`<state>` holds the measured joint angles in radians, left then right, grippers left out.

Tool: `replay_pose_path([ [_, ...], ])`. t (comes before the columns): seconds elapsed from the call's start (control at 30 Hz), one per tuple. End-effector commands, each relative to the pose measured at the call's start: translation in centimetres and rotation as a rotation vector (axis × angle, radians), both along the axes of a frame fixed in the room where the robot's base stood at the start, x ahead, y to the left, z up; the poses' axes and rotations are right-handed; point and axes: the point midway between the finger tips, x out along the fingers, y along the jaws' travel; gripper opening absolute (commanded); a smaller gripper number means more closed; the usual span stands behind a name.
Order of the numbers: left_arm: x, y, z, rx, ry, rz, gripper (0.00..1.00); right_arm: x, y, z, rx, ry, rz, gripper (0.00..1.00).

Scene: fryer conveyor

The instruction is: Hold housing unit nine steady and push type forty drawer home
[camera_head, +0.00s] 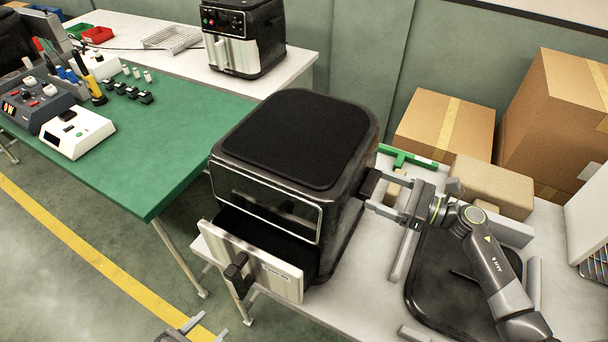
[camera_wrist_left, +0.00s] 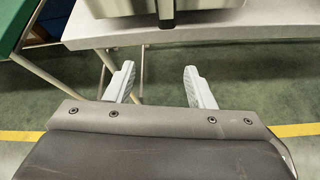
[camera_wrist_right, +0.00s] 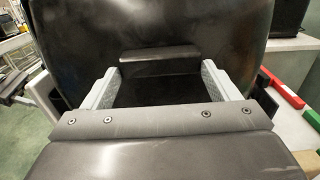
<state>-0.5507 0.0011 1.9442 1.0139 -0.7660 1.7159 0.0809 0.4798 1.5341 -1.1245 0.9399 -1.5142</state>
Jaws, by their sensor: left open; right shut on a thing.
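The black housing unit (camera_head: 295,140) stands upright on the white table. Its drawer (camera_head: 281,278), with a pale front and black handle (camera_head: 236,272), sticks out toward the lower left. My right gripper (camera_head: 371,192) is shut on the housing's right side; in the right wrist view its fingers (camera_wrist_right: 160,74) lie against the dark housing wall (camera_wrist_right: 185,30), and the exact grip is partly hidden. My left gripper (camera_head: 206,328) is open and empty below the drawer front. In the left wrist view its fingers (camera_wrist_left: 160,84) are apart, with the drawer front (camera_wrist_left: 215,14) and handle beyond them.
A green-topped bench (camera_head: 150,165) with tools stands at the left, and a second fryer (camera_head: 243,40) stands behind. Cardboard boxes (camera_head: 445,118) stand at the back right. A dark tray (camera_head: 425,295) lies under my right arm. Floor is open in front of the drawer.

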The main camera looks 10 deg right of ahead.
Motion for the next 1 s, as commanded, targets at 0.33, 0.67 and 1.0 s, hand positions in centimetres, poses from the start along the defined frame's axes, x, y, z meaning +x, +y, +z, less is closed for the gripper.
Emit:
replay_pose_path([
  [0.33, 0.5, -1.5, 5.5, -0.218, -0.005, 0.046, 0.49, 0.0, 0.0, 0.0, -0.001, -0.001, -0.001, 0.45],
  [0.67, 3.6, -3.7, 3.9, -0.22, -0.005, 0.048, 0.49, 0.0, 0.0, 0.0, -0.001, -0.001, 0.0, 0.45],
  [1.0, 7.3, -6.4, 2.0, -0.217, -0.004, 0.046, 0.49, 0.0, 0.0, 0.0, -0.001, -0.001, -0.001, 0.45],
])
